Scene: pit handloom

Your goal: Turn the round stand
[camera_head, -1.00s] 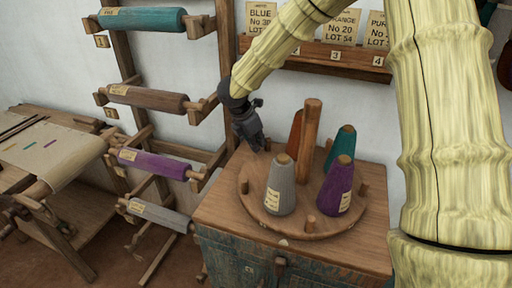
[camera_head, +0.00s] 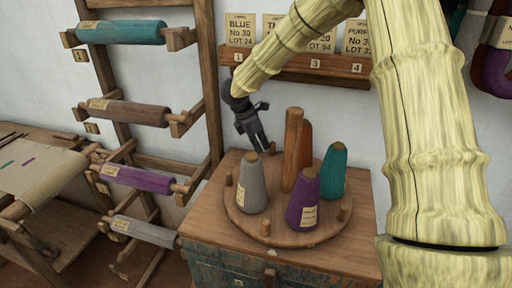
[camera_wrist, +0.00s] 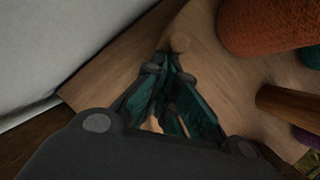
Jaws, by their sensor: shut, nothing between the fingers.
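The round stand (camera_head: 286,236) is a wooden disc with a thick centre post (camera_head: 292,150) and short pegs around its rim. It carries a grey cone (camera_head: 251,186) at left, a purple cone (camera_head: 302,200) in front, a teal cone (camera_head: 333,172) at right and an orange cone (camera_head: 306,142) partly hidden behind the post. My gripper (camera_head: 263,148) is shut and empty, pointing down at the stand's back-left edge, beside a rim peg (camera_head: 273,148). In the wrist view a peg (camera_wrist: 178,42) is just beyond the fingertips (camera_wrist: 165,62); I cannot tell whether they touch.
The stand sits on a worn blue wooden chest (camera_head: 220,262). A rack (camera_head: 212,80) of labelled thread rolls stands at left, with a loom table (camera_head: 40,185) beyond it. A wall shelf (camera_head: 300,68) with label cards is behind my arm.

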